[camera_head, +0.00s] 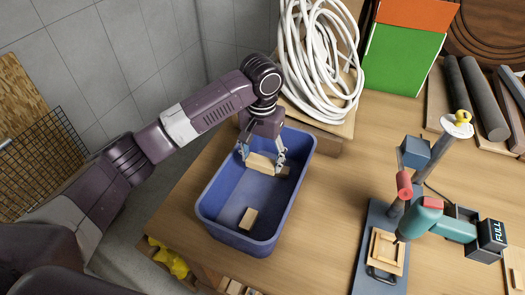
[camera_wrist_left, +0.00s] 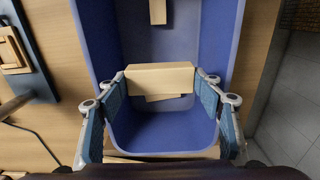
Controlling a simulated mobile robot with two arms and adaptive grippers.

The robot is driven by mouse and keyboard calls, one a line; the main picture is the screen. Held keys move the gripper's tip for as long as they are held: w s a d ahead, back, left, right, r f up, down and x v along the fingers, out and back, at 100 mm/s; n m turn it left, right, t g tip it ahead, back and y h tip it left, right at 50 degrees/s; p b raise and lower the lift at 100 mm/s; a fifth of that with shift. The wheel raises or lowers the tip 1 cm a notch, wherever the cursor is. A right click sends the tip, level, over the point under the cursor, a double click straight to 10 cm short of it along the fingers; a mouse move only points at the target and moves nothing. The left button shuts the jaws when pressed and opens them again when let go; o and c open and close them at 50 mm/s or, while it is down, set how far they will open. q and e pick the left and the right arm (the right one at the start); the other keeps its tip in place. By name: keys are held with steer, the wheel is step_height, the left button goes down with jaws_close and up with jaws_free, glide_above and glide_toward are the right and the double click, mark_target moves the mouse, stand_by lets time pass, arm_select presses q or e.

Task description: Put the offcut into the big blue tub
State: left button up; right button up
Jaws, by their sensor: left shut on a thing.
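The big blue tub (camera_head: 232,240) stands on the wooden table in the head view; its wall fills much of the left wrist view (camera_wrist_left: 226,30). My left gripper (camera_head: 264,160) reaches over the tub's far end, fingers pointing down. It is shut on a pale wooden offcut (camera_head: 260,163), gripped by its two ends. The offcut lies across between the fingertips (camera_wrist_left: 160,78) in the left wrist view, within the tub's outline. Its exact height above the tub floor is hard to tell. My right gripper is not in view.
Another wood block (camera_head: 249,218) lies in the tub's near end, and a piece partly shows beneath the held offcut (camera_wrist_left: 166,98). A coiled white hose (camera_head: 322,60) is behind the tub. A teal drill on a stand (camera_head: 425,219) is to the right, with bare table between.

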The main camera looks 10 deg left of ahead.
arm_select(q)
steer(key=f, duration=0.3)
steer(key=shift+w+f, duration=0.1)
steer(key=shift+w, duration=0.3)
steer(key=shift+s+f, duration=0.2)
steer(key=shift+f, duration=0.5)
step_height(320, 180, down, 6)
steer(key=b, duration=0.4)
step_height(320, 180, down, 5)
steer(key=b, duration=0.6)
steer(key=shift+w+f+b, duration=0.1)
steer(key=shift+b, duration=0.25)
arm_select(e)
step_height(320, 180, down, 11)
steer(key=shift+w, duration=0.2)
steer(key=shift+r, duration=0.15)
arm_select(q)
steer(key=o, duration=1.1)
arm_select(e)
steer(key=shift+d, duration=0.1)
